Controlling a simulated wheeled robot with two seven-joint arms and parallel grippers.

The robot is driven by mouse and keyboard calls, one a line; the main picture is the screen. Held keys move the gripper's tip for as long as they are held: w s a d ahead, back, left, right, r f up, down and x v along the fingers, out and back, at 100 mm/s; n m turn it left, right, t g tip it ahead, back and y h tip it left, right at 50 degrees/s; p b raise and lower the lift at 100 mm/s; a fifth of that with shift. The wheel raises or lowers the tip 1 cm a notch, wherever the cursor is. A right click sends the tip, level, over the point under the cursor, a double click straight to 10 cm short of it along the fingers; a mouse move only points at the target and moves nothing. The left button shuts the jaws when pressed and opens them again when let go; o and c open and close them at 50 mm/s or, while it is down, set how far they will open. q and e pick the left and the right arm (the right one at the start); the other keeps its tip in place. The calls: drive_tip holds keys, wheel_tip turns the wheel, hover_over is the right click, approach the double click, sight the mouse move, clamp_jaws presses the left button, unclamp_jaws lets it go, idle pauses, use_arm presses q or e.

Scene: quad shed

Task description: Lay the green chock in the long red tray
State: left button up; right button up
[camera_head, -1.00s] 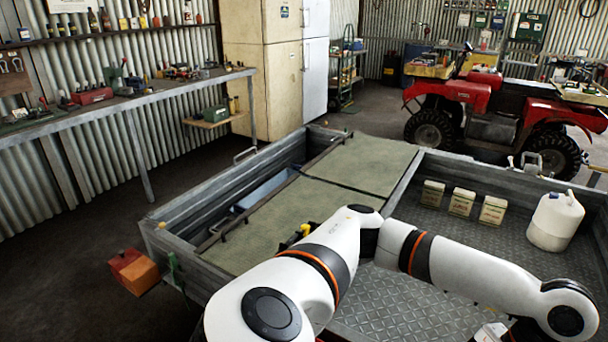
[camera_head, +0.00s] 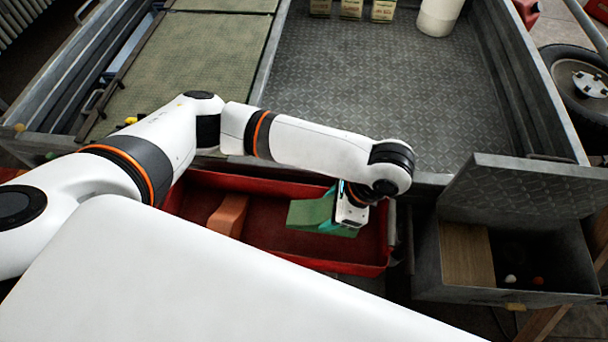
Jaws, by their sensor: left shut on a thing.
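The green chock (camera_head: 312,213) is in the left gripper (camera_head: 343,212), which is shut on its right end. The chock is over the right half of the long red tray (camera_head: 340,266), within its rim as seen from above. I cannot tell whether it touches the tray floor. The tray lies along the near side of the metal trailer bed, its left part hidden behind my arm. The fingertips are mostly hidden by the wrist and the chock. My right gripper is not in view.
An orange-brown block (camera_head: 229,215) lies in the tray, left of the green chock and apart from it. A metal box (camera_head: 455,262) with a raised lid (camera_head: 520,190) stands right of the tray. The ribbed trailer bed (camera_head: 370,85) beyond is mostly clear.

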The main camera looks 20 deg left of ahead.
use_arm(q)
wheel_tip(320, 180, down, 5)
drive_tip(key=shift+r+b, duration=0.1)
drive_tip(key=shift+b, duration=0.6)
drive_tip(key=shift+f, duration=0.65)
wheel_tip(320, 180, down, 4)
drive_tip(key=shift+r, duration=0.2)
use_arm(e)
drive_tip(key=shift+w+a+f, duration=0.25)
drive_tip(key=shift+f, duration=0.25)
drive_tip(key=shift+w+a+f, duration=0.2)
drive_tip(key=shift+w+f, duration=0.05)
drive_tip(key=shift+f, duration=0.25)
use_arm(q)
drive_tip(key=o, duration=1.2)
drive_tip(key=shift+f, duration=0.1)
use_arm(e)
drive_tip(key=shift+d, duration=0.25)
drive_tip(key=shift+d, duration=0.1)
